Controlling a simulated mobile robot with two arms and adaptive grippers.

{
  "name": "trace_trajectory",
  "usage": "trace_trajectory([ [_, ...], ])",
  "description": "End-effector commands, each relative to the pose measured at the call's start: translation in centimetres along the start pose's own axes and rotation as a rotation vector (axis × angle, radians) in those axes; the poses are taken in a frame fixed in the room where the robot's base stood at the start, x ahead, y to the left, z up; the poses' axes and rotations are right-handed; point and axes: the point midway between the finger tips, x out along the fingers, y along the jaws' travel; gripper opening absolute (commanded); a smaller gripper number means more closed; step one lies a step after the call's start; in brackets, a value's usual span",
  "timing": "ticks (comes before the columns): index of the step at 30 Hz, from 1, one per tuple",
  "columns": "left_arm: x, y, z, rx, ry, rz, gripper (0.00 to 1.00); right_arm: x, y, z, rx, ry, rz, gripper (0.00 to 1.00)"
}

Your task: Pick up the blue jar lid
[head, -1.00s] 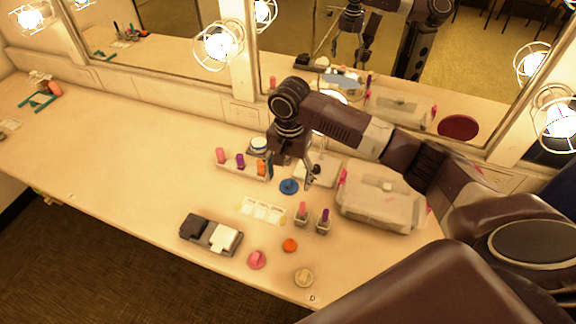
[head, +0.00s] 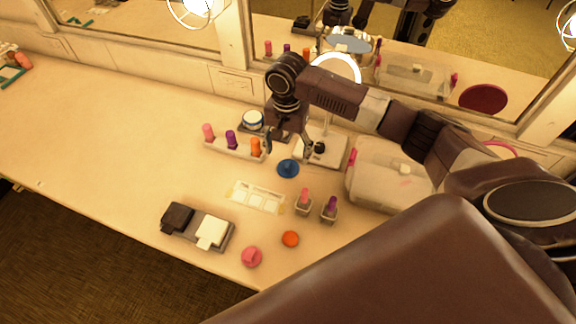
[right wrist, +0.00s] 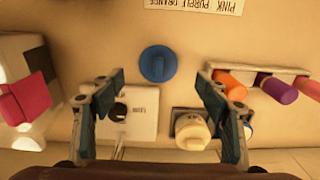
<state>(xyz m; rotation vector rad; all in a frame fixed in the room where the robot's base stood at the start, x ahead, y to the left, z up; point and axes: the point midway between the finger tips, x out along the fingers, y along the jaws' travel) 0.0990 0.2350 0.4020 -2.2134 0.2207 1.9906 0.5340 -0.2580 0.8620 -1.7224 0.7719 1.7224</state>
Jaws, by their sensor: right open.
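The blue jar lid (head: 288,169) lies flat on the counter, a round disc with a raised grip across its top. In the right wrist view the lid (right wrist: 158,64) lies beyond the fingertips, near the middle line between them. My right gripper (head: 289,151) is open and empty, above the counter on the mirror side of the lid. In the right wrist view the gripper (right wrist: 161,88) shows its two fingers wide apart, apart from the lid. My left gripper is not in view.
A rack (head: 222,148) with pink, purple and orange bottles stands left. A lamp base (head: 333,150) and clear case (head: 385,181) stand right. Nearer lie a white card (head: 257,198), an orange lid (head: 290,239) and a pink lid (head: 251,257).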

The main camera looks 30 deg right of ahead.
Motion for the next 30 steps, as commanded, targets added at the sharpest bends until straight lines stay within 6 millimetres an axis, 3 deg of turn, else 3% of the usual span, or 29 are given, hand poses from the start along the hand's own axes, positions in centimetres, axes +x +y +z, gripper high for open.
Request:
trace_trajectory([
  [10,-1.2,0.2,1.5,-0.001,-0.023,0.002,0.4,4.7,0.4,-0.1,0.002,0.0,0.002,0.68],
  [20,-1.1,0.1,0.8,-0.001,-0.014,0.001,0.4,5.4,0.3,-0.1,0.0,0.001,0.0,0.67],
  [30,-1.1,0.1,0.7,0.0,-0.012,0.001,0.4,5.4,0.3,-0.1,0.0,0.001,0.0,0.33],
])
